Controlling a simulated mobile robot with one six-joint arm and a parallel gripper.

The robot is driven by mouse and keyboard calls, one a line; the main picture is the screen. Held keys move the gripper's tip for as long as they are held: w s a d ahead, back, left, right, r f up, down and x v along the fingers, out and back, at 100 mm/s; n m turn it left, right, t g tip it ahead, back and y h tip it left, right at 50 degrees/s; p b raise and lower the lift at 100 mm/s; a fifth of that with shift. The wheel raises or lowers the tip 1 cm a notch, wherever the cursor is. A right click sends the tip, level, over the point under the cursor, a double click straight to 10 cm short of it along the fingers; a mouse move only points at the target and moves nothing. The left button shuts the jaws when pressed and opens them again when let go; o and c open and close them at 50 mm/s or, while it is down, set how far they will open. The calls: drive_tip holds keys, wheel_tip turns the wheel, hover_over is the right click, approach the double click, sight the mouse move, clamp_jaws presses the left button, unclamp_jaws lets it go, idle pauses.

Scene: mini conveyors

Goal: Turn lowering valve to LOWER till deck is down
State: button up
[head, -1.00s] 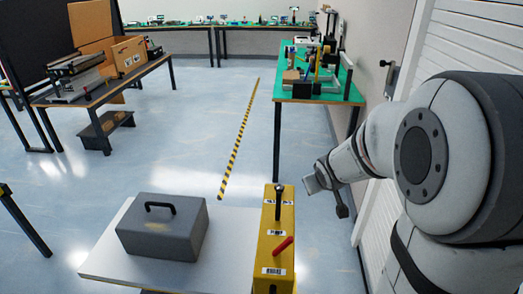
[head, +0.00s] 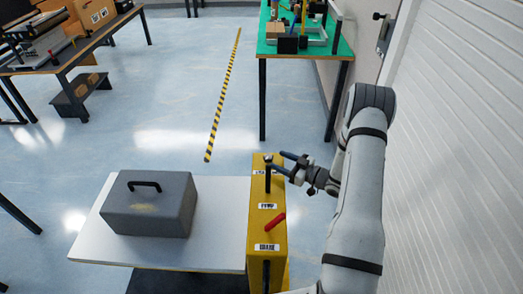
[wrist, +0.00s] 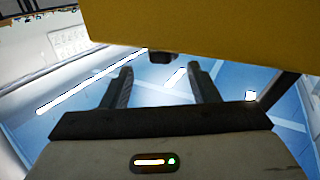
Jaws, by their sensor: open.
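A yellow control column (head: 257,229) stands at the right edge of a white deck (head: 90,238). It carries a short red handle (head: 273,222), slanting up to the right, and an upright black lever (head: 267,181) with a silver knob; its labels are too small to read. I cannot tell for certain which is the lowering valve. The deck appears raised above the floor. My gripper (head: 278,161) is open and empty, close to the black lever's top from the right; contact is unclear. The wrist view shows both open fingers (wrist: 162,86) beneath the yellow column (wrist: 205,32).
A grey box with a black handle (head: 150,208) sits on the deck. A white slatted door (head: 455,150) and wall are close on the right. A green-topped bench (head: 338,50) stands behind. Clear floor lies around the striped yellow-black line (head: 222,100).

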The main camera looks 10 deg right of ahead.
drive_tip(key=shift+w+a+y, duration=0.15)
drive_tip(key=shift+a+y, duration=0.15)
drive_tip(key=shift+a, duration=0.05)
drive_tip(key=p+x, duration=0.2)
drive_tip(key=x, duration=0.5)
drive_tip(key=shift+f, duration=0.1)
drive_tip(key=shift+c, duration=0.2)
drive_tip(key=c, duration=0.9)
